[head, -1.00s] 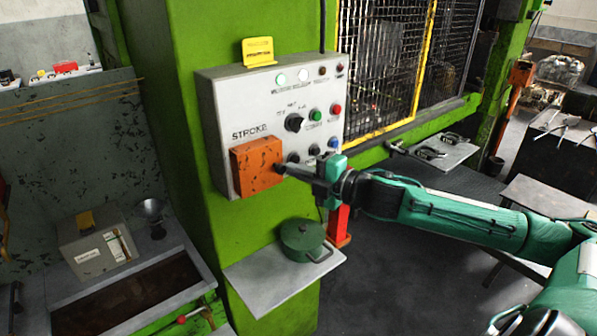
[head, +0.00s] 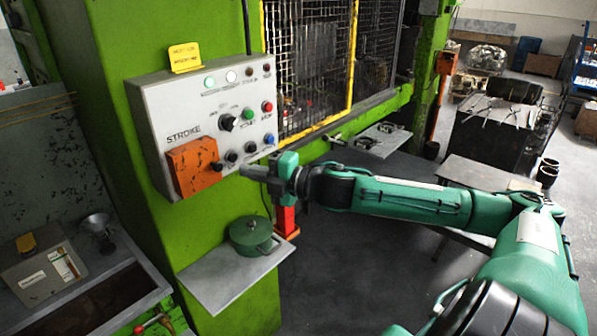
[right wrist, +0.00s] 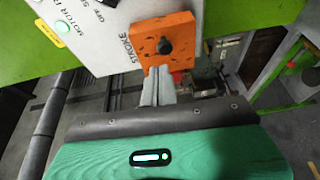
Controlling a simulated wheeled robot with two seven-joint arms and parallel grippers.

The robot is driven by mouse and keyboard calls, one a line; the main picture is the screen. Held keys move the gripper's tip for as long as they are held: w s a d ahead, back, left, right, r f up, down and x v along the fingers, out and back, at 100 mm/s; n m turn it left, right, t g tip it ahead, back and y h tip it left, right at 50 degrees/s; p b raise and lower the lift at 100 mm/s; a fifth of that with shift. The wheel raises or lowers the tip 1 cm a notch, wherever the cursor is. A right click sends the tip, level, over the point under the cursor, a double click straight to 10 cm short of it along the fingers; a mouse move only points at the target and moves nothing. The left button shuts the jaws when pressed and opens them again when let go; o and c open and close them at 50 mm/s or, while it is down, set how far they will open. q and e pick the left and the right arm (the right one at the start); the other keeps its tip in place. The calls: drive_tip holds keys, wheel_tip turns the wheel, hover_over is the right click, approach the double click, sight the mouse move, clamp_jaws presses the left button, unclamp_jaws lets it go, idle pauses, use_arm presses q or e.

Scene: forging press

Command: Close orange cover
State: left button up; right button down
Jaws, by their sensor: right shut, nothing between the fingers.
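The orange cover (head: 190,170) is a scuffed box-like lid with a dark round knob (head: 217,166). It sits over the lower left corner of the grey control panel (head: 160,110), under the word STROKE. I cannot tell if it is fully flush with the panel. My right gripper (head: 243,171) is shut and empty, just right of the cover with a small gap. In the right wrist view the cover (right wrist: 181,28) is straight ahead of the shut fingers (right wrist: 159,72). My left gripper is not in view.
Several buttons and dials line the panel right of the cover. Below, a grey shelf (head: 215,285) holds a green lidded pot (head: 251,235). A yellow-framed mesh guard (head: 310,60) stands to the right. A red post (head: 286,217) is beneath my right wrist.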

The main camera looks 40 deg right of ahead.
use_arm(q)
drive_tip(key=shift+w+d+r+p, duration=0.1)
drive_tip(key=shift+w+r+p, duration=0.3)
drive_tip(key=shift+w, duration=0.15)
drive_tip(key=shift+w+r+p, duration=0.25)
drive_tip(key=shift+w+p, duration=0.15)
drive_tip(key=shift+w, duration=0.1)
use_arm(e)
drive_tip(key=s+d, duration=0.4)
drive_tip(key=d, duration=0.3)
drive_tip(key=shift+d+f, duration=0.2)
drive_tip(key=shift+d, duration=0.15)
